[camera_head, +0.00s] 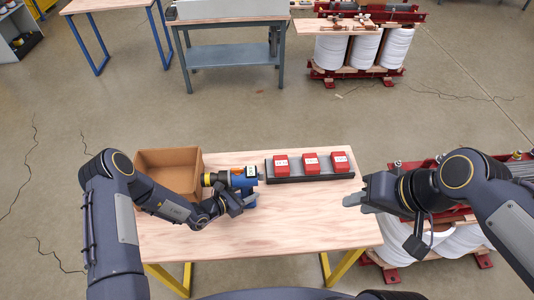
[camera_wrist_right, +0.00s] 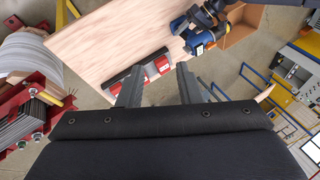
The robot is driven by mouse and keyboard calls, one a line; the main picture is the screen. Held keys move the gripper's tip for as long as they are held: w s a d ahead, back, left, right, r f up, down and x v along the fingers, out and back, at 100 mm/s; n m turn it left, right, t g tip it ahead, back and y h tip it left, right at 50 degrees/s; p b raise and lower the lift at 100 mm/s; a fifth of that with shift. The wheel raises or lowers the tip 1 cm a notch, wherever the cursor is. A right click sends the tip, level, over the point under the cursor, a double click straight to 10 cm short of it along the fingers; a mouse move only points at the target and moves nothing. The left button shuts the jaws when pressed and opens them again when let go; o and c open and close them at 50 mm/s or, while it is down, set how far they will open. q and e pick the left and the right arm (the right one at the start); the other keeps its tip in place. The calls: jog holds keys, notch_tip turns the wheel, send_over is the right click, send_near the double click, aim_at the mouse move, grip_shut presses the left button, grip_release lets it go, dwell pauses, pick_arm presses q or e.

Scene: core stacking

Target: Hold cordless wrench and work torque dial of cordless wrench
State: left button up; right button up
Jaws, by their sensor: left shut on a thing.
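The cordless wrench (camera_head: 238,178), blue with a black and yellow front end, is on the left half of the wooden table, beside the cardboard box. My left gripper (camera_head: 240,201) is shut on it from the near side. The gripper hides part of the wrench's lower body. The wrench also shows in the right wrist view (camera_wrist_right: 196,40), with my left arm beside it. The torque dial cannot be made out clearly. My right gripper (camera_head: 352,200) hangs near the table's right edge, away from the wrench. In the right wrist view its two fingers (camera_wrist_right: 158,88) are apart with nothing between them.
The open cardboard box (camera_head: 168,157) stands at the table's back left. A dark tray (camera_head: 282,178) with red blocks (camera_head: 310,162) lies at the back right. The front middle of the wooden table (camera_head: 285,225) is clear. Red-framed white coils (camera_head: 455,240) stand beside the table at right.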

jog(key=w+a+f+m+g+y, duration=0.1)
jog(key=w+f+m+g+y, duration=0.25)
jog(key=w, duration=0.55)
jog(key=w+a+f+m+g+y, duration=0.1)
jog(key=w+f+m+g+y, duration=0.2)
jog(key=w, duration=0.6)
jog(key=m+t+y, duration=0.2)
jog(key=m+y, duration=0.5)
jog(key=m, duration=0.1)
send_near(261, 176)
jog(key=a, duration=0.7)
jog(key=shift+w+r, duration=0.25)
jog(key=shift+r, duration=0.05)
jog(key=shift+a+m, duration=0.15)
jog(key=shift+m, duration=0.1)
grip_shut()
